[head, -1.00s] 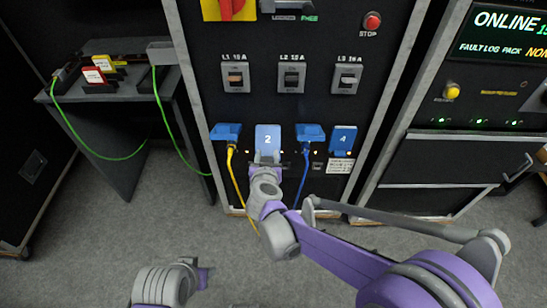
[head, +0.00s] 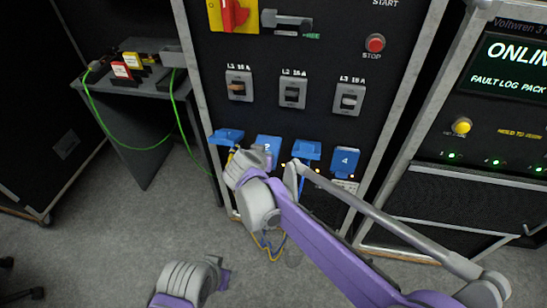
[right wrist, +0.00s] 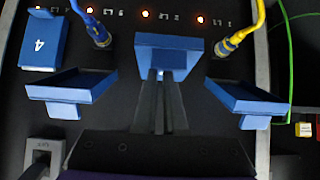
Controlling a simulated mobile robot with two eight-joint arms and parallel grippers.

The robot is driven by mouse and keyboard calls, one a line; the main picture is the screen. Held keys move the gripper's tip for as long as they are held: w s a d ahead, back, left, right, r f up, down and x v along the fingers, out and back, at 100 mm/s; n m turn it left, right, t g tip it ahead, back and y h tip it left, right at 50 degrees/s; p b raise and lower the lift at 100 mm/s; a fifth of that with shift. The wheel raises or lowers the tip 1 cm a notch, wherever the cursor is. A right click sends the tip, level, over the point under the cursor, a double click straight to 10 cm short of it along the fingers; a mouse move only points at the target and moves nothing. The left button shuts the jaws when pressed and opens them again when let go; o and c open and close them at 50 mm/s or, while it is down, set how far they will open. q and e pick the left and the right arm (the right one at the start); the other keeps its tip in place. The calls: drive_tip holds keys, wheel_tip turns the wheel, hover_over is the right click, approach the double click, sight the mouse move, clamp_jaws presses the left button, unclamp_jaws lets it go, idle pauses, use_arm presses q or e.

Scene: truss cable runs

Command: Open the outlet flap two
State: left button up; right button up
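Outlet flap two (head: 268,142) is blue, marked "2", second from the left in the outlet row. Its lower part is hidden behind my right gripper (head: 258,155) in the head view. In the right wrist view, which is upside down, flap two (right wrist: 168,43) looks tilted out from the panel, its free edge toward the camera. The dark fingertips of my right gripper (right wrist: 160,75) are close together, right at the flap. Whether the flap is pinched between them is unclear. At the lower left of the head view only part of my left arm shows, without its fingers.
Flaps one (head: 227,137) and three (head: 306,150) stand raised, with a yellow cable (right wrist: 239,38) and a blue cable (right wrist: 92,25) plugged below them. Flap four (head: 345,160) is closed. Breaker switches (head: 293,92) sit above. A side shelf (head: 150,83) with green cables stands left.

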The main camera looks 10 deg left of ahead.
drive_tip(key=o, duration=0.5)
drive_tip(key=shift+s+a, duration=0.2)
drive_tip(key=shift+a, duration=0.3)
drive_tip(key=shift+c, duration=0.2)
use_arm(q)
drive_tip(key=shift+s+a, duration=0.1)
drive_tip(key=shift+a, duration=0.3)
use_arm(e)
drive_tip(key=o, duration=0.6)
drive_tip(key=shift+d, duration=0.1)
use_arm(q)
wheel_tip(320, 180, up, 2)
drive_tip(key=shift+s+r+p, duration=0.15)
drive_tip(key=shift+r+p, duration=0.05)
drive_tip(key=shift+p, duration=0.8)
use_arm(e)
drive_tip(key=v, duration=1)
drive_tip(key=shift+s+r, duration=0.25)
drive_tip(key=shift+s, duration=0.05)
